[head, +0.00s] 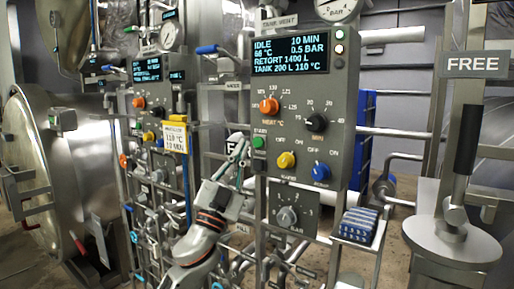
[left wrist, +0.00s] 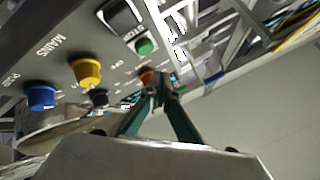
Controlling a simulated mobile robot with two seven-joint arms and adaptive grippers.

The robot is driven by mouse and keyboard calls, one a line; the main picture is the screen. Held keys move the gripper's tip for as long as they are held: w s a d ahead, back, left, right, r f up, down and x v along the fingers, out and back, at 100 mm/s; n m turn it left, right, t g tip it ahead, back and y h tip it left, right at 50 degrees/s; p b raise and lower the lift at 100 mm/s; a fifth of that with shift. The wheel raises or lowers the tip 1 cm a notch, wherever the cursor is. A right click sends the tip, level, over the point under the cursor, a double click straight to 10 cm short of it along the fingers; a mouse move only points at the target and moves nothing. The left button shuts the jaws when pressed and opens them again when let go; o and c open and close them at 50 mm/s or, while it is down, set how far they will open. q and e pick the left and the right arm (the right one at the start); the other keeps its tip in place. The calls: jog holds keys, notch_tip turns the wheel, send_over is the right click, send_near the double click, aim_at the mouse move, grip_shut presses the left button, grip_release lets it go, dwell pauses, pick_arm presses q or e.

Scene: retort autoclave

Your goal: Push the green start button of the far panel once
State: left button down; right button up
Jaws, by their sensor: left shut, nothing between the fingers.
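The far panel (head: 150,105) is the smaller grey box at left, with a lit display, an orange knob (head: 138,103), a black knob and a yellow knob. A small green spot (head: 138,127) at its lower left looks like its start button. The near panel (head: 334,95) shows IDLE and has its own green start button (head: 259,142), which also shows in the left wrist view (left wrist: 145,46). My left gripper (head: 240,146) is shut and empty, its tips just left of the near panel's green button and apart from the far panel. In the left wrist view its fingers (left wrist: 160,92) meet. My right gripper is not in view.
Pipes and frame posts stand between and below the panels. A yellow-and-white card (head: 175,137) hangs beside the far panel. A round steel retort door (head: 50,165) is at left. A blue-and-white block (head: 357,226) sits on a small shelf. A FREE sign (head: 473,65) is at right.

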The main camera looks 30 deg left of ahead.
aim_at(258, 142)
pick_arm(q)
jog(key=w, duration=0.3)
jog(key=shift+d, duration=0.15)
jog(key=shift+s, duration=0.1)
dwell(0.8)
jog(key=shift+w+b, duration=0.2)
jog(key=shift+b, duration=0.1)
jog(key=shift+w, duration=0.25)
dwell(0.3)
